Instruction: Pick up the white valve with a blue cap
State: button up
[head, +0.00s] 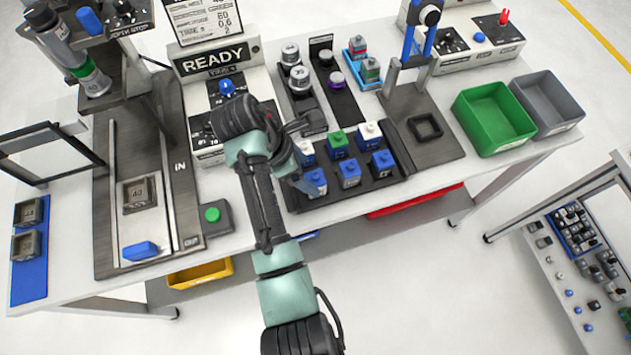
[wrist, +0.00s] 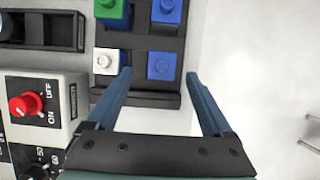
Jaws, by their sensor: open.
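Small capped blocks, like valves, stand in two rows in a black tray (head: 300,205) in the head view. The front row blocks (head: 349,174) look blue. In the wrist view, the white block (wrist: 107,61) is left of a blue block (wrist: 162,66). My gripper (wrist: 159,75) is open and empty, its fingertips either side of the blue block's near part. I cannot tell their height above it.
A control box with a red knob (wrist: 22,104) lies left of my gripper in the wrist view. A green bin (head: 490,118) and a grey bin (head: 546,105) stand at the right of the table. Bare white tabletop lies along the tray's front edge.

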aim_at(312, 176)
jog(key=x, duration=0.5)
jog(key=shift+s+d+r, duration=0.1)
grip_shut()
